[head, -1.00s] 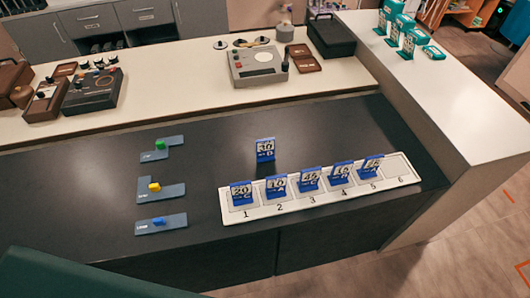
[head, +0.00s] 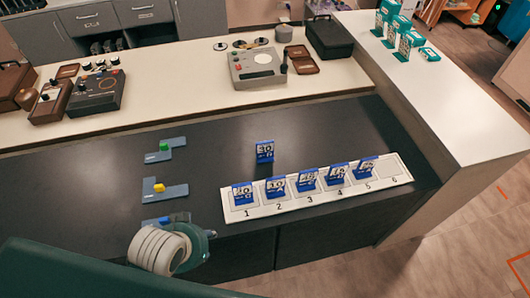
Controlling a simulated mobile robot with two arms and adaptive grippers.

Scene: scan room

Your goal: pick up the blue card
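A blue card (head: 265,151) with a white printed face stands upright by itself on the dark counter, behind the white numbered tray (head: 295,208). More blue cards of the same look stand in the tray: one in slot 1 (head: 243,194), one in slot 2 (head: 275,188), and others in slots 3, 4 and 5. Slot 6 is empty. My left gripper (head: 205,240) is low at the left, in front of the counter's edge, well short of the lone card. My own wrist hides most of it, so its fingers cannot be made out. My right gripper is not in view.
Grey plates with a green block (head: 164,147), a yellow block (head: 159,188) and a partly hidden blue block (head: 164,221) lie left of the tray. A pale rear counter (head: 190,97) holds devices. The dark surface around the lone card is clear.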

